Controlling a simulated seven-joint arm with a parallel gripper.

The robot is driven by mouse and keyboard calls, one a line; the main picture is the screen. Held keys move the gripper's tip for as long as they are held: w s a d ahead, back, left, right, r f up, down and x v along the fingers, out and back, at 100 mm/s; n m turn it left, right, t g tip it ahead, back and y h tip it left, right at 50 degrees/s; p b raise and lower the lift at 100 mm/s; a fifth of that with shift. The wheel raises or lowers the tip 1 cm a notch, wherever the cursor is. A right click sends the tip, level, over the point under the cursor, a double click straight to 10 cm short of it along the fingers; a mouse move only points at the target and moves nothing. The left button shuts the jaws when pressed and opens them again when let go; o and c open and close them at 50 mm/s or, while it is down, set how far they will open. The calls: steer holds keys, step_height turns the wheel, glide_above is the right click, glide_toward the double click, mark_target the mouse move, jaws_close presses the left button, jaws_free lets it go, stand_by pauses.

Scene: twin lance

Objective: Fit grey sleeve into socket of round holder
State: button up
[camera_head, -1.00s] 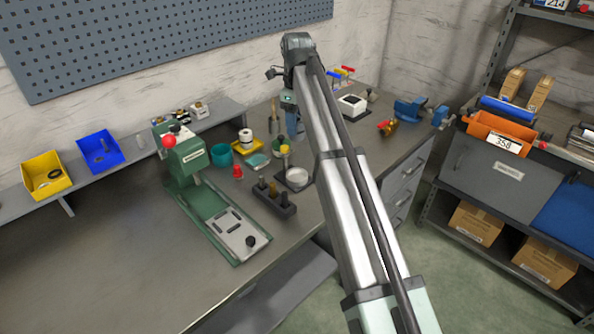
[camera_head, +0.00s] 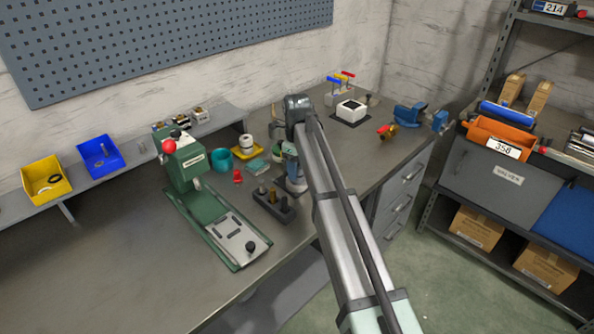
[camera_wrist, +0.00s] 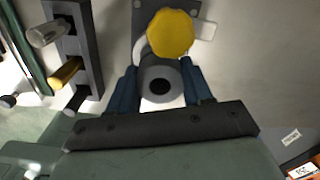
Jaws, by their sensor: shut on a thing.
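My gripper (camera_wrist: 160,72) has its blue fingers on either side of the grey sleeve (camera_wrist: 158,84) in the wrist view. It is shut on the sleeve, whose dark bore faces the camera. The pale round holder (camera_wrist: 140,50) shows only in part behind the sleeve, on a dark base plate. A yellow knob (camera_wrist: 170,33) stands beside the sleeve on its far side. The holder's socket is hidden, so I cannot tell whether the sleeve touches it. In the head view my gripper (camera_head: 292,168) is over the holder's place, and my arm hides most of it.
A dark block with several pegs (camera_head: 273,200) stands close left of my gripper, and also in the wrist view (camera_wrist: 90,45). The green press (camera_head: 205,205) is farther left.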

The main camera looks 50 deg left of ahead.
steer(key=shift+f, duration=0.75)
steer(key=shift+f, duration=0.15)
steer(key=o, duration=1.1)
step_height(320, 180, up, 12)
steer(key=shift+w, duration=0.1)
